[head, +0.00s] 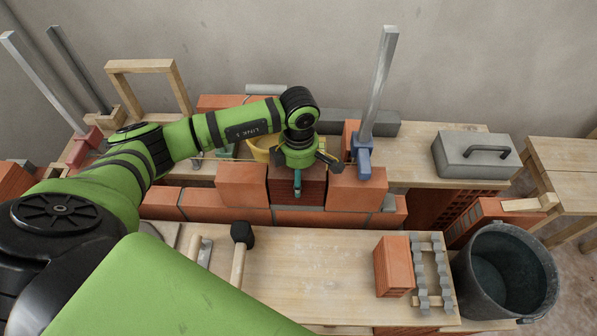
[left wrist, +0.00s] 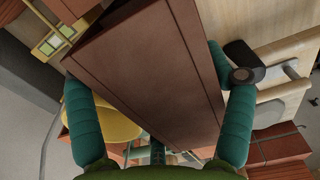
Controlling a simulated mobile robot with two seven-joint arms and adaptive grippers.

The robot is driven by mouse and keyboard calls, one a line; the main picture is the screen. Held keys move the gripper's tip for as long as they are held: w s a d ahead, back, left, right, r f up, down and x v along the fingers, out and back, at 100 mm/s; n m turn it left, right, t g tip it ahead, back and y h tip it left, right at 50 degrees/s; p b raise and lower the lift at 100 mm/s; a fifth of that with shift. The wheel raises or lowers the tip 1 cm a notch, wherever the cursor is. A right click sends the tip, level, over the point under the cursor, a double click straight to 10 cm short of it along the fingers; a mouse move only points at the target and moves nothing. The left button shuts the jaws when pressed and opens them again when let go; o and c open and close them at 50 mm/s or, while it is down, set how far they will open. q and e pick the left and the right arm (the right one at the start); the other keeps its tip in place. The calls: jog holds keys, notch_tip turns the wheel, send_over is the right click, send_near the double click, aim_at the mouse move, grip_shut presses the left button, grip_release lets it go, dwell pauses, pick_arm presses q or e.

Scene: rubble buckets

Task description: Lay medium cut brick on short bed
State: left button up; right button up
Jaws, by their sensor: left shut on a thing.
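My left gripper (head: 297,182) reaches down over the brick wall (head: 210,205) and is shut on a reddish brick (head: 313,188). In the left wrist view the brick (left wrist: 155,75) fills the space between the two teal fingers. The held brick is at the gap between a left upper brick (head: 242,187) and a right upper brick (head: 357,190). Whether it rests on the course below cannot be told. The bed under it is hidden by the brick and gripper. My right gripper is not in view.
A blue-clamped metal post (head: 378,95) stands close right of the gripper. A yellow bucket (head: 262,146) is behind it. On the front bench lie a mallet (head: 240,245), a loose brick (head: 394,265) and a grey notched rack (head: 431,270). A dark bucket (head: 505,270) stands right. The front bench's middle is clear.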

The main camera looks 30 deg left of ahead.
pick_arm(q)
jog(key=shift+f+b, duration=0.3)
jog(key=shift+b, duration=0.1)
jog(key=o, duration=1.6)
notch_tip(320, 180, up, 12)
